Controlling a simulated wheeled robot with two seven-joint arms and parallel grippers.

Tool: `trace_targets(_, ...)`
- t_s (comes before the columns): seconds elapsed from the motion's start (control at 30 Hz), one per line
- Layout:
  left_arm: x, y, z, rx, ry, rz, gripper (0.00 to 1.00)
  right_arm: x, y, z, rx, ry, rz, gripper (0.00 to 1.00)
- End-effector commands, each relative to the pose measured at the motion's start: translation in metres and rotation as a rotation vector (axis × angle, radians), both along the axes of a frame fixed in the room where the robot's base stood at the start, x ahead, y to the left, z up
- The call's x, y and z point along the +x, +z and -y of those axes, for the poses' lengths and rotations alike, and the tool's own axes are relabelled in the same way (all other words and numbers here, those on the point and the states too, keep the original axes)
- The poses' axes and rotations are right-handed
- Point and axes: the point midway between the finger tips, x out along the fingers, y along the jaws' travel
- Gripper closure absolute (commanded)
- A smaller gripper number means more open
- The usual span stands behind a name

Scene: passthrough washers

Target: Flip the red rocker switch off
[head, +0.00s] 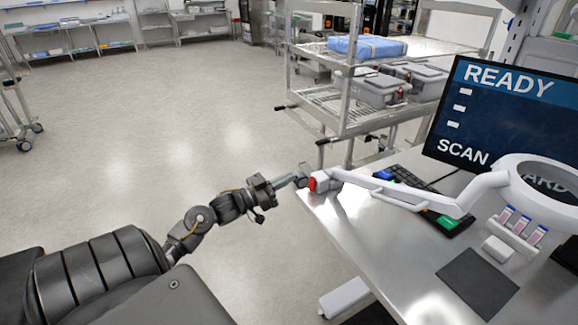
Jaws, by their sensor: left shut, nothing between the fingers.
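My right gripper does not show.
A monitor reading READY and SCAN (500,110) stands on the table behind the lamp arm. A keyboard (440,208), a dark mat (477,283) and a tube rack (520,232) lie on the table. A wire cart (345,105) with grey boxes stands behind.

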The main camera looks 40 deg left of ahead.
Motion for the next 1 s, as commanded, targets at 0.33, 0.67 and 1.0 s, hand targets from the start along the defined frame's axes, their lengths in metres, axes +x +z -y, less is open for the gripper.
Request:
trace_targets(0.33, 0.069, 0.018, 0.02, -0.002, 0.0, 0.003, 1.0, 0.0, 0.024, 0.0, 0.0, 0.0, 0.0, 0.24)
trace_targets(0.67, 0.071, -0.019, 0.022, 0.0, -0.001, -0.002, 1.0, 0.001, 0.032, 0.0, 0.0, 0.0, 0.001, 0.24)
trace_targets(1.0, 0.069, -0.025, 0.021, 0.001, 0.0, 0.0, 1.0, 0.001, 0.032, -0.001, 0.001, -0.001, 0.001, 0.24)
